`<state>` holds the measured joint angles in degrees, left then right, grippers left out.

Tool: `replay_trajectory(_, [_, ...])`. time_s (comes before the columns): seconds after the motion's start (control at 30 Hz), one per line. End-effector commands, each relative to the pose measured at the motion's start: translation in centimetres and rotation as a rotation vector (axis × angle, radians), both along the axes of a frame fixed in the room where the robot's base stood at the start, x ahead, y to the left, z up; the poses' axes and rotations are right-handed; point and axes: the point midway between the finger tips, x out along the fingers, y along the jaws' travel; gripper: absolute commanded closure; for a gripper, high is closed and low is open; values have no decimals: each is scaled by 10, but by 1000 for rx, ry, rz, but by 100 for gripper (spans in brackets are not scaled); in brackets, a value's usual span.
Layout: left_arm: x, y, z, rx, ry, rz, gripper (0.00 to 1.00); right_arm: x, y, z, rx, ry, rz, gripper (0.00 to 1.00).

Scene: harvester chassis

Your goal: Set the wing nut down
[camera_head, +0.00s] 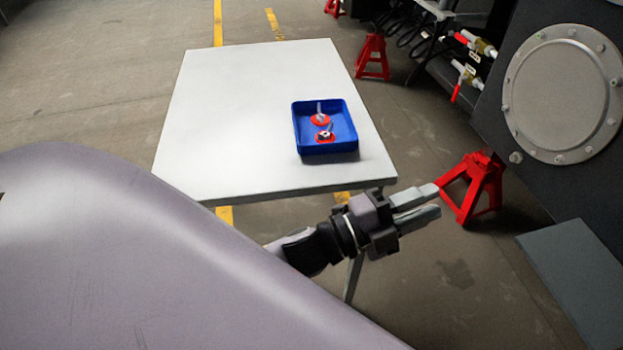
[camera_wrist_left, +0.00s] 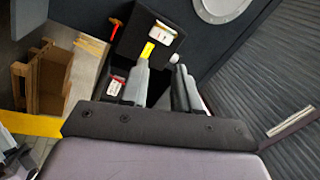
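A blue tray (camera_head: 298,128) lies on the right part of the white table. In it are two red round spots, each with a small grey metal piece: an upper piece (camera_head: 320,110) and a lower piece (camera_head: 325,134). They are too small for me to tell which is the wing nut. My left gripper (camera_head: 438,201) is in front of the table's near right corner, apart from the tray. Its fingers also show in the left wrist view (camera_wrist_left: 162,78), with a gap and nothing visible between them. My right gripper is not in view.
The white table (camera_head: 230,110) is bare left of the tray. Red stands (camera_head: 480,185) are on the floor at the right, beside the dark chassis with its round cover plate (camera_head: 560,92). A wooden pallet-like piece (camera_wrist_left: 45,80) shows in the left wrist view.

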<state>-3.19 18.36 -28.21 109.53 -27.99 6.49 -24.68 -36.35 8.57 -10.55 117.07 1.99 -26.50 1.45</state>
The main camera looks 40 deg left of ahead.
Motion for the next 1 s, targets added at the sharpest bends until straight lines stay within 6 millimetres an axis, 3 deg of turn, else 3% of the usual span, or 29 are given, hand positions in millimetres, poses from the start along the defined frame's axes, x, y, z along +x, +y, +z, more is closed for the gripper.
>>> replay_trajectory(0.03, [-5,15,-24,-96,153,58,70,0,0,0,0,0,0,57])
replay_trajectory(0.2, [-39,66,-106,-416,645,272,70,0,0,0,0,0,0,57])
replay_trajectory(0.3, [-72,88,-149,-582,885,393,70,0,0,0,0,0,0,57])
replay_trajectory(0.4, [-103,103,-180,-705,1062,492,70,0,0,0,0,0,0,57])
replay_trajectory(0.6, [-136,114,-205,-820,1217,588,70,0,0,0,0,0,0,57])
replay_trajectory(0.87, [-137,114,-206,-824,1226,592,70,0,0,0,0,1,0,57])
replay_trajectory(1.0, [-137,114,-197,-823,1223,592,70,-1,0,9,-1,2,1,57])
